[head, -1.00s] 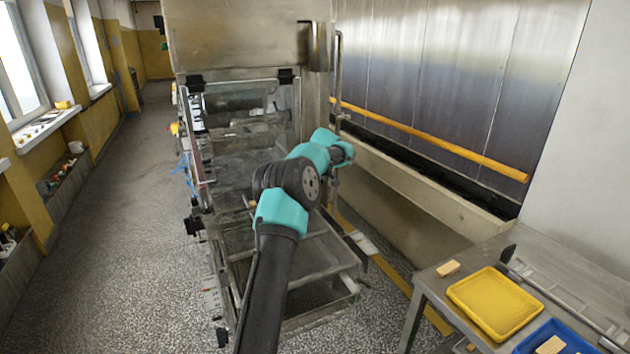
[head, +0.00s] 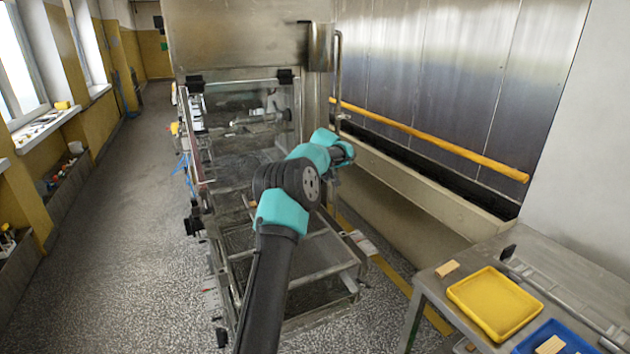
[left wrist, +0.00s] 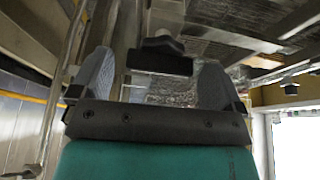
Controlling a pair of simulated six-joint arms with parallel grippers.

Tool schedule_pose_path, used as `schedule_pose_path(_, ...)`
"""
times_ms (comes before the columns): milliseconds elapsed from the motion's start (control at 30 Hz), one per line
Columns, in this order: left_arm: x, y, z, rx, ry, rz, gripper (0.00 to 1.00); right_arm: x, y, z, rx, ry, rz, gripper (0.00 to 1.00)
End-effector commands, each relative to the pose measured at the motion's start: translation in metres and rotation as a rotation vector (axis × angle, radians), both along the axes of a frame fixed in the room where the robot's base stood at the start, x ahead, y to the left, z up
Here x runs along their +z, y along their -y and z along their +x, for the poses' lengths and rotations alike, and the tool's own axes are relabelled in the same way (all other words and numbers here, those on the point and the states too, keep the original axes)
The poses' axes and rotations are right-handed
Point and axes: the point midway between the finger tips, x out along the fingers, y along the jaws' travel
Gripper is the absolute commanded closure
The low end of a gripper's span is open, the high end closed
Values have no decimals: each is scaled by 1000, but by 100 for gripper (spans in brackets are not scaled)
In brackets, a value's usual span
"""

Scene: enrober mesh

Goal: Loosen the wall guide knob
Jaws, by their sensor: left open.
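A black and teal arm of mine stands in the middle of the head view, and its gripper is hidden behind its wrist. In the left wrist view my left gripper (left wrist: 155,80) shows two grey fingers set wide apart. A dark block (left wrist: 160,60) with a grey rounded part (left wrist: 163,42) above it appears in the gap between the fingers. I cannot tell whether this is the wall guide knob, or whether the fingers touch it. My right gripper is not in view.
The steel machine frame (head: 345,272) with mesh stands below the arm. A clear panel (head: 225,105) with black clamps is behind. A vertical pipe (head: 338,75) and yellow rail (head: 440,142) are at right. A steel table holds a yellow tray (head: 495,303) and blue tray (head: 575,330).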

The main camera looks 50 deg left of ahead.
Motion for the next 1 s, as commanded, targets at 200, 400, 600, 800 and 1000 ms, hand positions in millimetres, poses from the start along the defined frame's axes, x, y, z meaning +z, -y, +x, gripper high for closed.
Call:
schedule_pose_path(200,11,4,-1,0,1,1,6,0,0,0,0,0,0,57)
schedule_pose_path(400,38,15,-4,-1,3,1,6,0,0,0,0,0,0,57)
schedule_pose_path(600,74,29,-8,-1,3,1,6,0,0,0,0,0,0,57)
schedule_pose_path(800,109,44,-12,-1,3,1,6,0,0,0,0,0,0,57)
schedule_pose_path(1000,142,56,-16,-1,3,1,6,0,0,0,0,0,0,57)
